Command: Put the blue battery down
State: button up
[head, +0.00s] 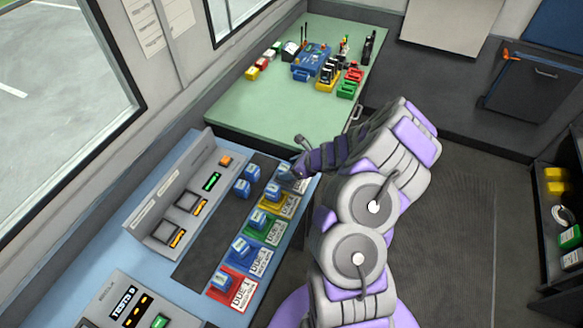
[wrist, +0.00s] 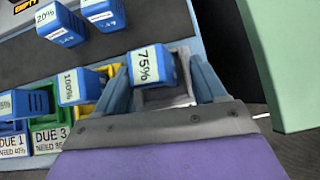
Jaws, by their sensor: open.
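The blue battery (wrist: 150,68) with a "75%" label sits between the fingers of my gripper (wrist: 163,78) in the wrist view. It is at the grey tray (wrist: 180,95) at the end of the tray row; I cannot tell if it rests on the tray bottom. My gripper is open, one finger on each side of the battery. In the head view my gripper (head: 297,171) is low over the far end of the tray row, and the arm partly hides that spot.
More blue batteries stand in the coloured trays, such as the one marked "100%" (wrist: 80,87). Two others (wrist: 60,25) (wrist: 102,12) stand on the dark mat. A charger console (head: 185,195) is at left. A green table (head: 290,110) with tools lies beyond.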

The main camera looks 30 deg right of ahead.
jog(key=shift+a+r, duration=0.15)
jog(key=shift+a, duration=0.35)
jog(key=r+p+v, duration=0.1)
jog(key=p+v, duration=0.2)
jog(key=v, duration=0.9)
jog(key=s+a+r+n+g+y, duration=0.1)
jog(key=s+a+r+n+g, duration=0.2)
jog(key=a+r+n, duration=0.65)
jog(key=s+a+r+n+g+y, duration=0.15)
jog(key=s+a+r+n, duration=0.4)
jog(key=a, duration=0.75)
jog(key=s+a+r+n+g+h, duration=0.2)
jog(key=s+a+r+n+g, duration=0.15)
jog(key=s+n, duration=0.35)
jog(key=s+d+r+n+h, duration=0.2)
jog(key=s+n, duration=0.1)
jog(key=s, duration=0.5)
jog(key=s+d+r+n+g+h, duration=0.1)
jog(key=s+d+r+n+h, duration=0.1)
jog(key=s, duration=0.6)
jog(key=shift+s+d+n+h, duration=0.2)
jog(key=shift+d+n+h, duration=0.15)
jog(key=shift+n+h, duration=0.7)
jog(key=shift+d, duration=0.1)
